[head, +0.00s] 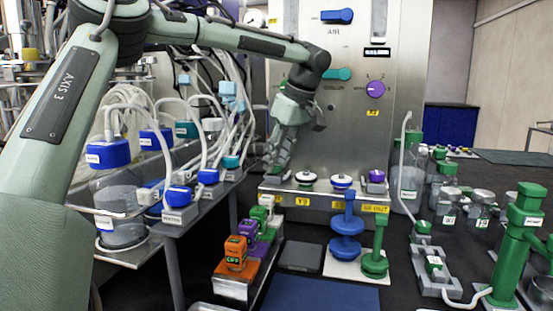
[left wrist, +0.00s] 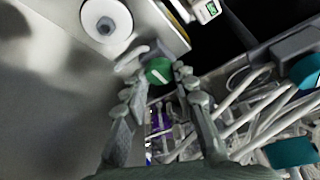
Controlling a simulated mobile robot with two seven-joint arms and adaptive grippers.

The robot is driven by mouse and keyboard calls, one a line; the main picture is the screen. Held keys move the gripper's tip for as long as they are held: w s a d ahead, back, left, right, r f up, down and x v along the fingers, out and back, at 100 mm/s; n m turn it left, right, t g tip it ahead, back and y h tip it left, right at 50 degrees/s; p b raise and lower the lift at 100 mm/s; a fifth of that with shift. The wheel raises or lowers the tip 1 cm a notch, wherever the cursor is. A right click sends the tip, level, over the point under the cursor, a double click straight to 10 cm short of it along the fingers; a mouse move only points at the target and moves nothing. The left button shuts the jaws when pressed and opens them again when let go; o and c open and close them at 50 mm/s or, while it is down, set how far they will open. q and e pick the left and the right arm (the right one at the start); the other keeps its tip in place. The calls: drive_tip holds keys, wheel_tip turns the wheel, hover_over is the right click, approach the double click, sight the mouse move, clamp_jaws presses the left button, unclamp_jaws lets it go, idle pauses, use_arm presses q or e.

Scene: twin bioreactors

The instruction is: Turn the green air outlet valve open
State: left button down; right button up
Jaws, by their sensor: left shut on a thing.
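A small green valve knob (left wrist: 159,70) with a pale line across its top sits at the edge of the metal shelf in the left wrist view. My left gripper (left wrist: 160,82) has its two fingers on either side of this knob and is shut on it. In the head view my left gripper (head: 273,170) points down at the left end of the shelf (head: 325,198) and mostly hides the knob. I cannot read the knob's setting there. My right gripper is not in view.
A white round valve (head: 306,178), another with a blue part (head: 342,182) and a purple one (head: 377,176) line the shelf. Blue-capped bottles (head: 107,154) with tangled tubes crowd the left. Green pipework (head: 515,235) stands at the right.

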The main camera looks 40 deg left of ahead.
use_arm(q)
drive_tip(key=shift+n, duration=0.6)
drive_tip(key=shift+g, duration=0.3)
drive_tip(key=c, duration=1.2)
unclamp_jaws()
drive_tip(key=v, duration=1.2)
drive_tip(key=shift+a, duration=0.1)
